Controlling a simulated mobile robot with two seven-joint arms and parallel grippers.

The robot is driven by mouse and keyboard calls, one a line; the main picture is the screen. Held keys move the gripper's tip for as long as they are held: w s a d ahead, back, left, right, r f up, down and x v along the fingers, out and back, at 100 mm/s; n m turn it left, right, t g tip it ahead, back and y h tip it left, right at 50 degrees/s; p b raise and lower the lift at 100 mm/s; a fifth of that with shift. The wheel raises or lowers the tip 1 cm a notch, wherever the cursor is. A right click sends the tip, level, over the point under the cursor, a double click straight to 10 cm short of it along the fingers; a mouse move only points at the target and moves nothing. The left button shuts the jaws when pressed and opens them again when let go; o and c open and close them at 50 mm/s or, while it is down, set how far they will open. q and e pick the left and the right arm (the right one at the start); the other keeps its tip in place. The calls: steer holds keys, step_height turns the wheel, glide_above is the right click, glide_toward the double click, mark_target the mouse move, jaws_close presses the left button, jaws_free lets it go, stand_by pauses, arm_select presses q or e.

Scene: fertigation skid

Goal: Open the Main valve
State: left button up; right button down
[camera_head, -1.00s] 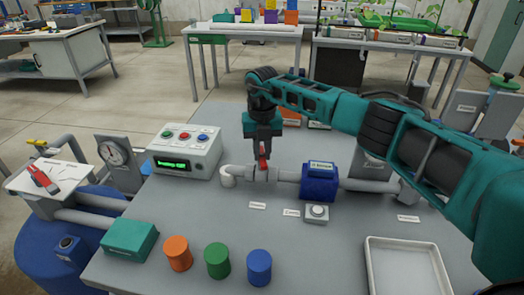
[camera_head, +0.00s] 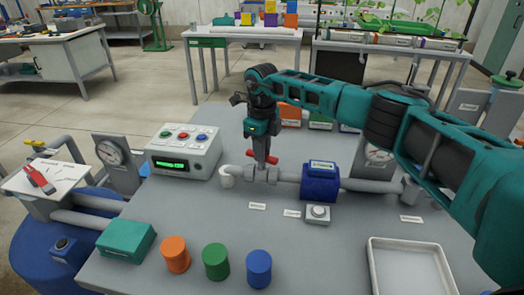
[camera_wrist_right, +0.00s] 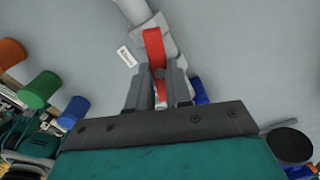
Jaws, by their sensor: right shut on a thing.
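The valve has a red handle (camera_head: 270,160) and sits on the grey pipe at the back of the skid bench, left of a blue block-shaped unit (camera_head: 320,182). The handle also shows in the right wrist view (camera_wrist_right: 153,48). My right gripper (camera_head: 262,158) points down over the valve. Its two fingers (camera_wrist_right: 160,88) are shut on the red handle, which shows between and beyond them. In the head view the handle lies crosswise, near the pipe's direction. The small label by the valve (camera_head: 257,206) is too small to read. My left gripper is not in view.
A control box (camera_head: 185,150) with buttons and a lit green display stands left of the valve. A grey button box (camera_head: 317,214) sits in front. Orange, green and blue cylinders (camera_head: 215,262), a teal box (camera_head: 126,241) and a white tray (camera_head: 411,241) lie nearer.

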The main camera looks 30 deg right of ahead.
steer(key=shift+w+r+n+b, duration=0.1)
steer(key=shift+n+b, duration=0.2)
steer(key=shift+n, duration=1.6)
steer(key=c, duration=1)
jaws_free()
steer(key=shift+c, duration=0.2)
step_height(320, 180, up, 13)
